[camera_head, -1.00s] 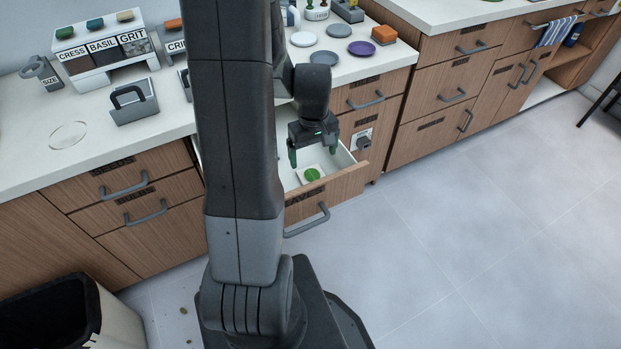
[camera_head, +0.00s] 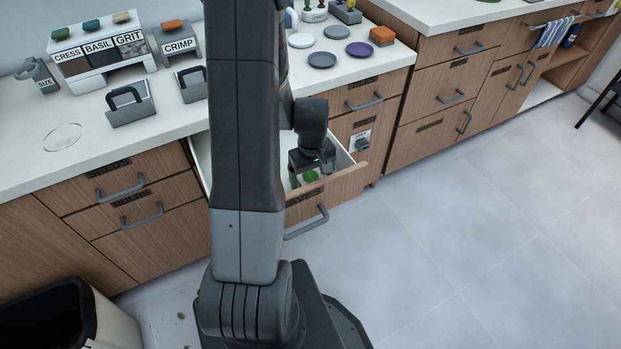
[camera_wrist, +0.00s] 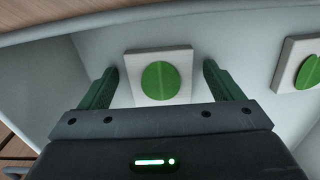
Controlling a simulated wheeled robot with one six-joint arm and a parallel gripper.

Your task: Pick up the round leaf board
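The round leaf board is a white square tile with a green round leaf. It lies in the open drawer; in the wrist view the board (camera_wrist: 184,58) sits between and just beyond my two fingers, and in the head view its green leaf (camera_head: 311,176) shows partly behind my gripper. My gripper (camera_head: 311,176) is open and reaches down into the drawer. In the wrist view its green fingers (camera_wrist: 162,85) stand apart on the board's left and right sides, with nothing held between them.
A second white board (camera_wrist: 290,66) with a split green leaf lies to the right in the drawer. The open drawer front (camera_head: 335,192) stands close to my gripper. The counter (camera_head: 60,125) above holds labelled holders and several round discs.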

